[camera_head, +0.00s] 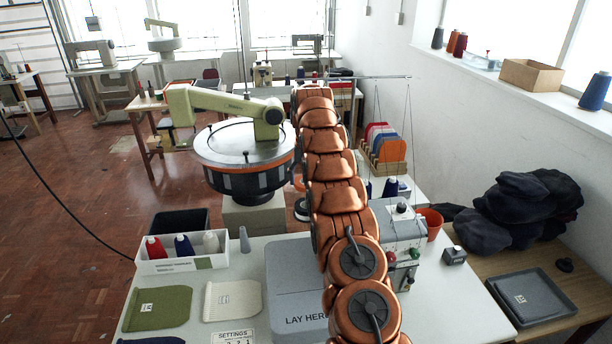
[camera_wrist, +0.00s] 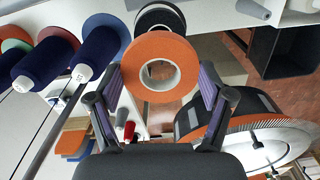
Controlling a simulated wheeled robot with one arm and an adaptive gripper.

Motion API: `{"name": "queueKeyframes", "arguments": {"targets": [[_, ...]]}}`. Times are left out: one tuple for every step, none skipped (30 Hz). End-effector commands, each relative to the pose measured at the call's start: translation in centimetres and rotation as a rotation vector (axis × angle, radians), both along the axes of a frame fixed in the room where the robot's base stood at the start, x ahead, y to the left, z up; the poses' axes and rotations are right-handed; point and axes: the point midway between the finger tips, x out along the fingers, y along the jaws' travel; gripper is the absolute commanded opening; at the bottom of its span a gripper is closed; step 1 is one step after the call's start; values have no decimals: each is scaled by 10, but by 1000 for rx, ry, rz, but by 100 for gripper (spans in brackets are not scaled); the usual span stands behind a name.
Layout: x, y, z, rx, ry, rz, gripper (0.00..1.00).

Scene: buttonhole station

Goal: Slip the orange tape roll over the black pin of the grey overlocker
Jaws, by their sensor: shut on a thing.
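My gripper (camera_wrist: 160,80) is shut on the orange tape roll (camera_wrist: 160,49), with one finger on each side of its rim. The roll's pale core and open hole face the wrist camera. In the head view my arm hides the gripper, and only a sliver of orange (camera_head: 298,182) shows at the arm's left edge. The grey overlocker (camera_head: 402,222) stands behind and right of my arm, with red and green knobs on its front. Black and white rolls (camera_head: 302,210) lie below the orange sliver, partly hidden.
A round dial machine (camera_head: 240,150) stands left of the arm. Thread cones (camera_wrist: 98,52) are close to the gripper's left in the wrist view. A white thread tray (camera_head: 180,262), cloth pieces (camera_head: 160,308) and a grey pad (camera_head: 296,285) occupy the front table.

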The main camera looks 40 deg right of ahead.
Motion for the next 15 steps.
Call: {"name": "queueKeyframes", "arguments": {"targets": [[-1, 0, -3, 1, 3, 0, 53], [-1, 1, -5, 1, 3, 0, 53], [-1, 0, -7, 0, 1, 0, 53], [-1, 0, -8, 0, 0, 0, 53], [0, 1, -10, 0, 0, 0, 53], [0, 1, -12, -1, -1, 1, 53], [0, 1, -14, 0, 0, 1, 53], [0, 1, -16, 1, 1, 1, 53], [-1, 1, -18, 1, 2, 1, 53], [-1, 1, -20, 2, 3, 1, 53], [-1, 1, -22, 2, 3, 1, 53], [-1, 1, -24, 1, 2, 1, 53], [-1, 1, -25, 1, 2, 1, 53], [0, 1, -27, 0, 0, 1, 53], [0, 0, -28, -1, -1, 0, 53]]}}
